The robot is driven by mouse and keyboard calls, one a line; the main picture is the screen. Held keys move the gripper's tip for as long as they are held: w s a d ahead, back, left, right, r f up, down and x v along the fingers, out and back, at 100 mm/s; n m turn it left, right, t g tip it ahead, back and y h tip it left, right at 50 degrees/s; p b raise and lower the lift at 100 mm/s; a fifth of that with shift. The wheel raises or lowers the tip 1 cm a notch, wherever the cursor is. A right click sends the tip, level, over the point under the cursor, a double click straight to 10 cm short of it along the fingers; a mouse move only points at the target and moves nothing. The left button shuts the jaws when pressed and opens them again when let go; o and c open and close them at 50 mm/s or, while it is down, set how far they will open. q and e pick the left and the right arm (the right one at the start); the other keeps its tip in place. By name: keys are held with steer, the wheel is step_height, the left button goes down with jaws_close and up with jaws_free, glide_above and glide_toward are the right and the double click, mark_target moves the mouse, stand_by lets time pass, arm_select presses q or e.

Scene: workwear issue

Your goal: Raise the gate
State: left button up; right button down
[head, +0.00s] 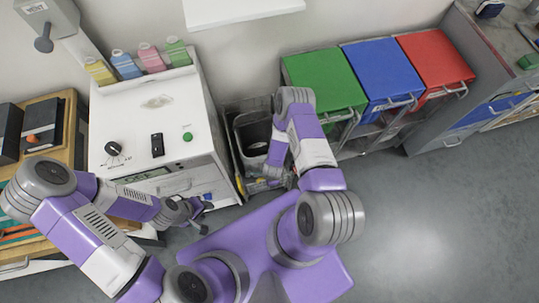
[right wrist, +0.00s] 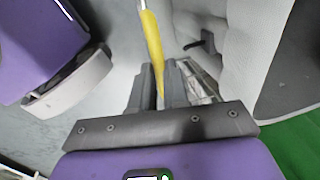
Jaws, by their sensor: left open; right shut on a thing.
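My right gripper (right wrist: 161,88) is shut on a yellow bar (right wrist: 151,38), which runs up from between the fingers in the right wrist view. In the head view my right forearm hides most of this gripper, low beside the white machine (head: 150,115). I cannot tell whether the yellow bar belongs to a gate; no part is clearly a gate. My left gripper (head: 192,212) is open and seems empty, in front of the machine's lower front. The machine has a black knob (head: 113,149), a black switch (head: 157,145) and a green button (head: 187,136).
A dark open bin (head: 243,125) stands right of the machine, beside green (head: 325,80), blue (head: 381,72) and red (head: 434,58) lidded bins. Several coloured bottles (head: 149,57) stand behind the machine. A wooden shelf unit (head: 70,125) is at left. Floor at lower right is clear.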

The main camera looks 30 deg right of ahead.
steer(key=shift+w+r, duration=0.1)
steer(key=shift+r, duration=0.1)
steer(key=c, duration=1.1)
jaws_free()
steer(key=r, duration=0.2)
steer(key=s+r+p, duration=0.1)
steer(key=r, duration=0.4)
steer(key=shift+s+a+r+p, duration=0.2)
steer(key=shift+s+p, duration=0.1)
steer(key=shift+p, duration=0.1)
steer(key=s+a+r+n+y, duration=0.1)
steer(key=a+r+n, duration=0.2)
steer(key=n, duration=0.3)
steer(key=s+a+r+n+g+y, duration=0.1)
steer(key=a+r+n+y, duration=0.1)
steer(key=r+n, duration=0.4)
steer(key=s+a+r+n+y, duration=0.1)
steer(key=s+a+r+n, duration=0.1)
steer(key=a+r+n, duration=0.2)
steer(key=shift+s+a+r+n+g+y, duration=0.1)
steer(key=shift+r+n+g+y, duration=0.25)
steer(key=shift+r+n, duration=0.55)
